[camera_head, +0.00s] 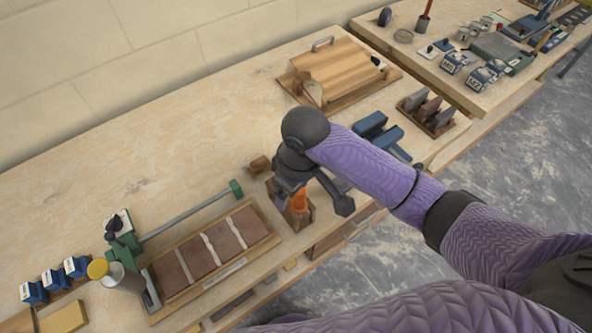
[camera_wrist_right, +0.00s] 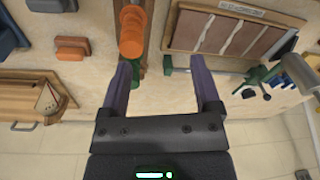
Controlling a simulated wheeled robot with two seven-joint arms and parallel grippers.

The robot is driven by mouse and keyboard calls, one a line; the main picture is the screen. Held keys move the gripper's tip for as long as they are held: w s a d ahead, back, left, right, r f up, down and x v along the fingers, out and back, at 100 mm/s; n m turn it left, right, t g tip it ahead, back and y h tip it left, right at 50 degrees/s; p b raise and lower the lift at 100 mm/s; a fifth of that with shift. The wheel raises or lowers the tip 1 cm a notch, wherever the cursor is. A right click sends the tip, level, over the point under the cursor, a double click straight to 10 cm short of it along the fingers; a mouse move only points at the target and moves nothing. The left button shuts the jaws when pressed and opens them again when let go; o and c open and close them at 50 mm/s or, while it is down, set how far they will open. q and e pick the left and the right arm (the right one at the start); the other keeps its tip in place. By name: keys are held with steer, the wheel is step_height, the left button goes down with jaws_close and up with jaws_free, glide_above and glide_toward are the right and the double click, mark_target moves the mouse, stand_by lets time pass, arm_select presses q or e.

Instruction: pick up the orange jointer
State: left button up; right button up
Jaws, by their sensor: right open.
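The orange jointer (camera_head: 299,201) stands in a small wooden holder (camera_head: 305,219) near the front edge of the bench. Its orange handle (camera_wrist_right: 132,32) also shows at the top of the right wrist view. My right gripper (camera_wrist_right: 160,66) is open, with nothing between its fingers. The handle lies just beyond the fingertips, in line with the left finger in that view and off the middle of the gap. In the head view my right wrist partly covers the jointer and holder. My left gripper is not in view.
A board with brown bricks and pale joints (camera_head: 258,229) lies left of the holder, with a green-ended rod (camera_head: 190,215) behind it. Blue tools (camera_head: 370,126) lie to the right. The bench at back left is clear.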

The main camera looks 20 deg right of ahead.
mark_target(300, 196)
steer(key=shift+w+d+r+h, duration=0.6)
steer(key=shift+w+d+r, duration=0.25)
steer(key=shift+d, duration=0.25)
steer(key=f+b, duration=0.1)
steer(key=f, duration=0.2)
steer(key=f+b, duration=0.1)
steer(key=f, duration=0.2)
steer(key=f+b, duration=0.1)
steer(key=f, duration=0.2)
steer(key=shift+w+a+f, duration=0.1)
steer(key=shift+w+f, duration=0.25)
steer(key=shift+f, duration=0.05)
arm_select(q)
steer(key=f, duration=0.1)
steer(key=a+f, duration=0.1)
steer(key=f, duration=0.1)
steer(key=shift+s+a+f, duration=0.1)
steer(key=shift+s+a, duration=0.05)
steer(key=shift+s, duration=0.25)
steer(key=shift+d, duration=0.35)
arm_select(e)
jaws_close()
